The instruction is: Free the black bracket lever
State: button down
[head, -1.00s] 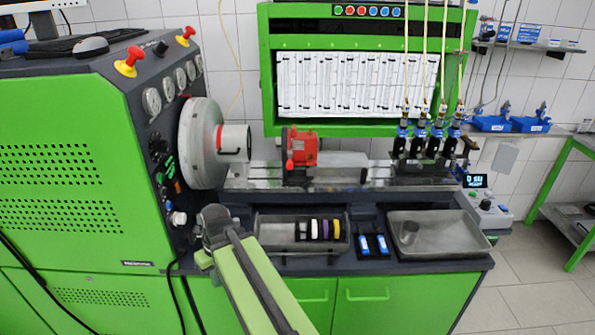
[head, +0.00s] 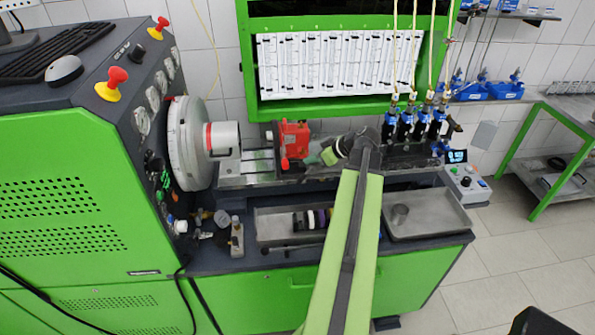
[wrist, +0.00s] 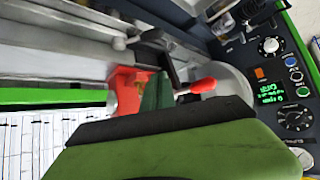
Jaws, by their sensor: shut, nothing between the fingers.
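The red clamp block (head: 294,140) stands on the metal rail; it also shows in the wrist view (wrist: 124,92). In the wrist view a black bracket (wrist: 153,45) arches beside the red block. A lever with a red grip (wrist: 198,87) points right next to it. I cannot tell whether the two are joined. My gripper (head: 308,160) is shut and empty, just right of the red block and pointing left at it. In the wrist view the green and black gripper body fills the bottom, and its tip (wrist: 156,94) overlaps the red block. Contact with the bracket cannot be told.
The grey chuck (head: 190,143) is left of the block. Several blue-black injectors (head: 405,122) with hoses stand at the rail's right. A metal tray (head: 440,212) with a small cup and a tray of coloured rings (head: 270,225) lie in front. A fitting with a gauge (head: 222,219) stands left.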

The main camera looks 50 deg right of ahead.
aim_at(301, 177)
jog(key=w+f+b, duration=0.1)
jog(key=f+b, duration=0.1)
jog(key=f, duration=0.1)
jog(key=w+f+b, duration=0.2)
jog(key=b, duration=0.1)
jog(key=w+a+f+b, duration=0.1)
jog(key=f+b, duration=0.2)
jog(key=shift+w+f, duration=0.3)
jog(key=shift+s+b, duration=0.2)
jog(key=shift+b, duration=0.1)
